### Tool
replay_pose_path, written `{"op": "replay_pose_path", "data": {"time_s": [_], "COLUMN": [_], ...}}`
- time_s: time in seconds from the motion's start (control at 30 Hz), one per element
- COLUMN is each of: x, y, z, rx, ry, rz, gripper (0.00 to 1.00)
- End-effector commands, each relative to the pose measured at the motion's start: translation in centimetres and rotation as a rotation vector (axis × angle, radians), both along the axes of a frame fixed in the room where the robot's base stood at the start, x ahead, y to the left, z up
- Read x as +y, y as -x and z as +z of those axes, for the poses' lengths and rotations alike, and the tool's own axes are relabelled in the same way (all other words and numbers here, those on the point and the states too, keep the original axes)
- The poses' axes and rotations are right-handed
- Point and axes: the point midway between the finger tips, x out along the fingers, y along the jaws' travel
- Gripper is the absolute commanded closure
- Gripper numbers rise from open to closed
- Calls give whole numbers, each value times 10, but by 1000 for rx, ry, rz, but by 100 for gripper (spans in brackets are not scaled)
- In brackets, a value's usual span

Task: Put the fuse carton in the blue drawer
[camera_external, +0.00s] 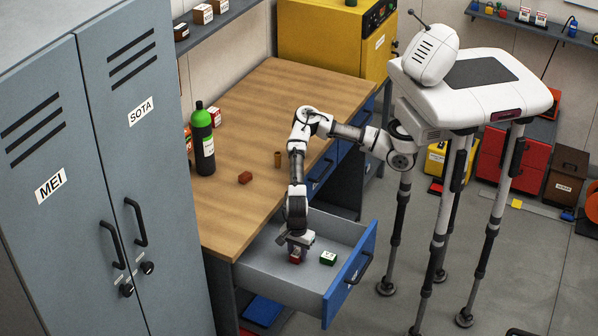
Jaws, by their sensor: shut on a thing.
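The blue drawer (350,272) under the wooden bench is pulled open, with its blue front and dark handle at the right and a grey inside. My gripper (297,250) points down inside the drawer opening. It is shut on a small dark red box (295,259), which I take to be the fuse carton; its label cannot be read. The box is low, at or just above the drawer floor; I cannot tell whether it touches. A small green box with a white top (328,258) lies in the drawer just right of it, apart from it. My fingers partly hide the red box.
On the bench (262,110) stand a dark bottle with a green top (203,140), a red-brown block (245,177), a small brown cup (277,159) and a red-and-white box (214,117). Grey lockers (95,170) stand left of the drawer. The drawer floor's right side is mostly free.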

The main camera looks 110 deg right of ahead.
Motion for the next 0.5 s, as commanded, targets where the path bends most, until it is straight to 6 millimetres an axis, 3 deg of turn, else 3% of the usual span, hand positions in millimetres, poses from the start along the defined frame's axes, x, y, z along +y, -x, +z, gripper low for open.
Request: {"op": "replay_pose_path", "data": {"time_s": [0.13, 0.17, 0.3, 0.5], "x": [0, 0, 0, 0], "y": [0, 0, 0, 0], "z": [-3, -3, -2, -2], "rx": [1, 0, -1, 0], "ry": [-1, 0, 1, 0], "rz": [0, 0, 0, 0], "gripper": [91, 65, 47, 46]}}
